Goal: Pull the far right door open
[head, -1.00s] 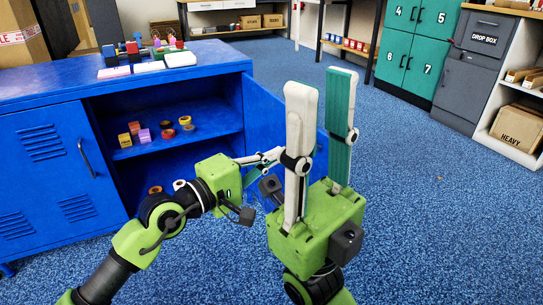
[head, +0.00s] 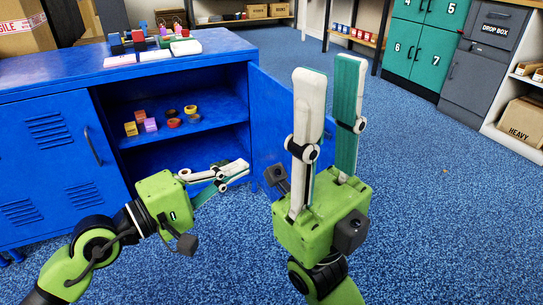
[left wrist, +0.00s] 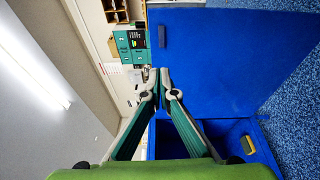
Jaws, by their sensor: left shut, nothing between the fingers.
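The blue cabinet (head: 215,62) has its right door (head: 268,118) swung out, and the shelves behind it are exposed. In the left wrist view the door (left wrist: 235,60) is a broad blue panel with a dark handle (left wrist: 162,36). My left gripper (head: 244,168) is shut and empty in front of the cabinet opening, apart from the door in the head view. Its fingertips (left wrist: 160,75) meet in the left wrist view. My right gripper (head: 332,66) points up with its fingers apart and empty.
The cabinet's left door (head: 45,165) is closed. Small colored items, including a yellow block (head: 130,128), sit on the inner shelf. Several objects, including a white box (head: 186,47), stand on top. Open blue carpet (head: 440,220) lies to the right.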

